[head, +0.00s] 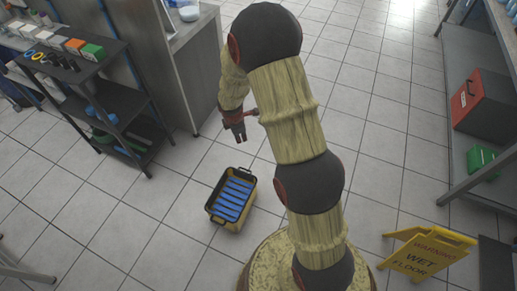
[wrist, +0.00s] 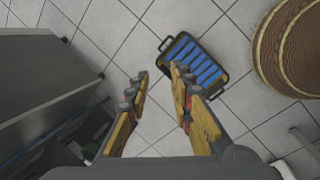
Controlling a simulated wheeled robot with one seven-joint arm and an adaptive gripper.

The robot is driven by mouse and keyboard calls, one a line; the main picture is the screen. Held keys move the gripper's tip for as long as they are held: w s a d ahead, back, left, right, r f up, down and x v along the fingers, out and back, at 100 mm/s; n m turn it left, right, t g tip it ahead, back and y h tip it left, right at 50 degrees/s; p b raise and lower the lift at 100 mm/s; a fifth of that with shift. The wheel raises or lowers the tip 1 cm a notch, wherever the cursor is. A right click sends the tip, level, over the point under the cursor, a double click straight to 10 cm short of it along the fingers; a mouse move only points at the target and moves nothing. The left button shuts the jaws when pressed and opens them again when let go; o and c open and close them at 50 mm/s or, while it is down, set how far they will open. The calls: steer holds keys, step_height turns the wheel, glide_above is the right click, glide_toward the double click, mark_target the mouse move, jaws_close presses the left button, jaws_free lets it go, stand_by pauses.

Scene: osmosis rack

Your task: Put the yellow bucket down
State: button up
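The yellow bucket (head: 231,199) is a rectangular yellow tub with a dark rim and blue slats or items inside. It stands upright on the tiled floor, left of my arm in the head view. In the wrist view the bucket (wrist: 193,62) lies beyond my fingertips, slightly right of centre. My gripper (head: 238,134) is above and behind the bucket in the head view, apart from it. In the wrist view the two fingers of my gripper (wrist: 160,75) are spread with a gap between them and nothing held.
A black shelf rack (head: 100,95) with small boxes stands at the left, beside a grey cabinet (head: 190,75). A yellow wet-floor sign (head: 428,252) stands at the lower right. A right-hand shelf holds a red box (head: 488,105) and a green case (head: 482,160). Floor around the bucket is clear.

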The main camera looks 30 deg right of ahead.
steer(key=s+a+r+m+t, duration=0.1)
steer(key=s+r+m, duration=0.4)
steer(key=r, duration=0.8)
steer(key=s+a+r+m+t, duration=0.15)
steer(key=s+r+m, duration=0.25)
steer(key=s+r, duration=0.55)
steer(key=s+a+r+m+y, duration=0.1)
steer(key=s+a+r+m, duration=0.2)
steer(key=s+r, duration=0.3)
steer(key=s+a+r+m+y, duration=0.1)
steer(key=s+a+r+m, duration=0.2)
steer(key=s+r, duration=0.3)
steer(key=s+m, duration=0.1)
steer(key=s, duration=0.3)
steer(key=shift+s+a+r+t, duration=0.15)
steer(key=shift+s+a+t, duration=0.1)
steer(key=shift+t, duration=0.1)
step_height(320, 180, up, 2)
steer(key=shift+p, duration=0.95)
